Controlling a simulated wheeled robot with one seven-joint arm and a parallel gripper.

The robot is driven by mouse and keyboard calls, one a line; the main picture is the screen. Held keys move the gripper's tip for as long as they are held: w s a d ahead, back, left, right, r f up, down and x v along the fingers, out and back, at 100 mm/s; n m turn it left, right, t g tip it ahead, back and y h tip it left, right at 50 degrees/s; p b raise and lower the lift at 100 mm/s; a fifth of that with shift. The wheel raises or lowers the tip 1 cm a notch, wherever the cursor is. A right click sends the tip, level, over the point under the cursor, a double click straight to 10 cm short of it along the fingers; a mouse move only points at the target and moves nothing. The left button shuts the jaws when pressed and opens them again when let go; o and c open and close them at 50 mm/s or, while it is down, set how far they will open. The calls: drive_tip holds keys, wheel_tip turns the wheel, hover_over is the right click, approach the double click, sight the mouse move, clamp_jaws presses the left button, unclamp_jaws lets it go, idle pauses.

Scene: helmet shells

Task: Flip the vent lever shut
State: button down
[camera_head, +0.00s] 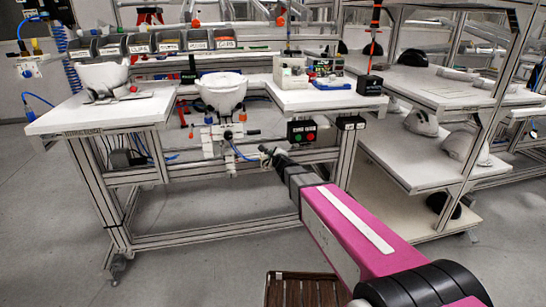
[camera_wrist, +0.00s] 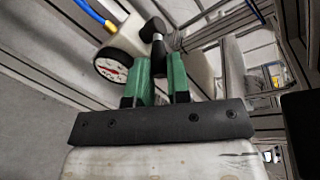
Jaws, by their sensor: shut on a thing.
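In the wrist view, my gripper (camera_wrist: 162,72) has its two green fingers closed around a black lever (camera_wrist: 157,42), which I take for the vent lever. Its upper end stands out beyond the fingertips. A round white-faced gauge (camera_wrist: 113,66) sits just left of the fingers, beside a pale fitting. In the head view, my gripper (camera_head: 267,154) is at the front of the workbench, right of the white fixture's lower valve assembly (camera_head: 222,137). The lever between the fingers is too small to make out there.
A white helmet shell (camera_head: 222,92) sits in the fixture above. The red and green button box (camera_head: 302,131) hangs close by on the right. A blue hose (camera_head: 238,152) runs near my gripper. A shelf rack (camera_head: 420,155) stands to the right. Open floor lies in front of the bench.

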drive_tip(key=c, duration=1.1)
unclamp_jaws()
drive_tip(key=v, duration=1.1)
